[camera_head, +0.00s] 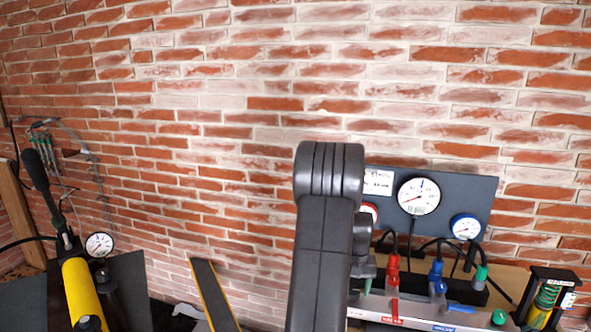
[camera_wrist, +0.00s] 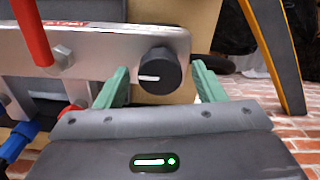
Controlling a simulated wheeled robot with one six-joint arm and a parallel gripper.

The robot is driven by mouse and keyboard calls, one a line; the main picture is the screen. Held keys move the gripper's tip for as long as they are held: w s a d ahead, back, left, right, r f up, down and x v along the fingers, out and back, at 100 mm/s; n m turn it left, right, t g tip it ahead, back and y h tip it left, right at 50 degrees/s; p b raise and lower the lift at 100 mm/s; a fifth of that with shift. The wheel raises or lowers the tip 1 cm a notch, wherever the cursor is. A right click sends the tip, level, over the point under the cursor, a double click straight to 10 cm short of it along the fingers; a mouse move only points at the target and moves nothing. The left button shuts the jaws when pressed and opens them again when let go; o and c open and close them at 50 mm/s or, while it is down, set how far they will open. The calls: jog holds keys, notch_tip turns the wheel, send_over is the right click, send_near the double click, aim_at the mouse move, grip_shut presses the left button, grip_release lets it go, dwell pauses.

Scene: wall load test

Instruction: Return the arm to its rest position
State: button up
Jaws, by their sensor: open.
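My gripper (camera_wrist: 160,72) shows in the wrist view with its two green fingers apart and nothing held between them. A black knob (camera_wrist: 159,75) with a white mark sits on the end of a silver manifold (camera_wrist: 100,45). The knob appears between the fingers, with a gap on each side; I cannot tell how far ahead of the fingertips it is. The silver manifold (camera_head: 425,314) also shows there at the lower right.
A yellow pump cylinder (camera_head: 83,292) with a gauge (camera_head: 99,245) is at the lower left. A dark, yellow-edged leg (camera_wrist: 272,50) stands right of the knob.

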jog(key=m+p, duration=0.1)
jog(key=m, duration=0.4)
jog(key=shift+m, duration=0.3)
jog(key=m+p, duration=0.2)
jog(key=m, duration=0.3)
dwell(0.4)
